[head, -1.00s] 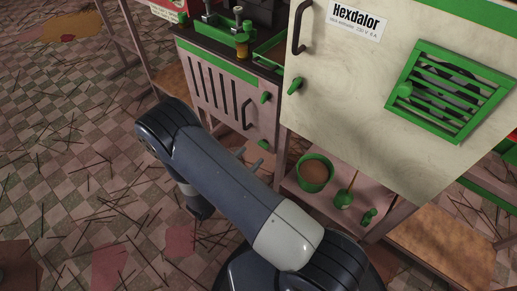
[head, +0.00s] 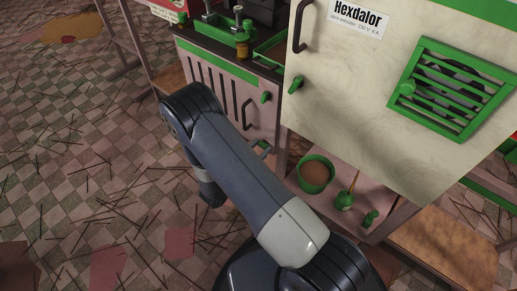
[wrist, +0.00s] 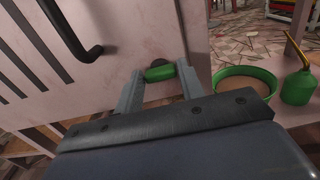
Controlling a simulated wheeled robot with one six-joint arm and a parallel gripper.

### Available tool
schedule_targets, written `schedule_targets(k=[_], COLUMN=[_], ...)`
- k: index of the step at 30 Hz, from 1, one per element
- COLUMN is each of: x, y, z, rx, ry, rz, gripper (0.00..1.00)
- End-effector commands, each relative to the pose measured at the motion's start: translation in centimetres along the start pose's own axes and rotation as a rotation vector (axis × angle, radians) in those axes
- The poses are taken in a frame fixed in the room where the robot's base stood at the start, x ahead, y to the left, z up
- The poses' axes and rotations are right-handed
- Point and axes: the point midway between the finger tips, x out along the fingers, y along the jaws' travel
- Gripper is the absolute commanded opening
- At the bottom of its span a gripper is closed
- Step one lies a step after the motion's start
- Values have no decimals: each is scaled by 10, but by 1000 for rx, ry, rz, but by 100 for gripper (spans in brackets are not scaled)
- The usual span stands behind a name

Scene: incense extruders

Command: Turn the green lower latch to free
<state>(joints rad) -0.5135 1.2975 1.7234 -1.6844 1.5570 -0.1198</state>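The green lower latch (wrist: 160,73) sits on the pale pinkish cabinet door near its lower right edge and lies roughly horizontal. In the head view the lower latch (head: 263,145) is mostly hidden behind my arm and gripper. My gripper (wrist: 161,85) is open, with one finger on each side of the latch. The latch shows between the fingertips; I cannot tell whether either finger touches it.
A dark bar handle (wrist: 70,30) is left of the latch on the door (wrist: 130,35). A green upper latch (head: 266,97) is above. A green pot (wrist: 245,84) and a green bottle (wrist: 298,86) stand to the right on a low shelf.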

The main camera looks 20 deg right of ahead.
Motion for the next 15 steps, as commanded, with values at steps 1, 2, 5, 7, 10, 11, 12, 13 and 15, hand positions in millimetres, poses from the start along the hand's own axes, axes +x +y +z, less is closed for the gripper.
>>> schedule_targets(k=[1,2,5,7,10,11,12,13,15], x=[0,0,0,0,0,0,0,0,0], y=[0,0,0,0,0,0,0,0,0], z=[0,0,0,0,0,0,0,0,0], rx=[0,0,0,0,0,-1,-3,-5,-16], ry=[0,0,0,0,0,0,0,0,0], rz=[0,0,0,0,0,0,0,0,0], gripper=[33,30,22,16,12,12,12,12,12])
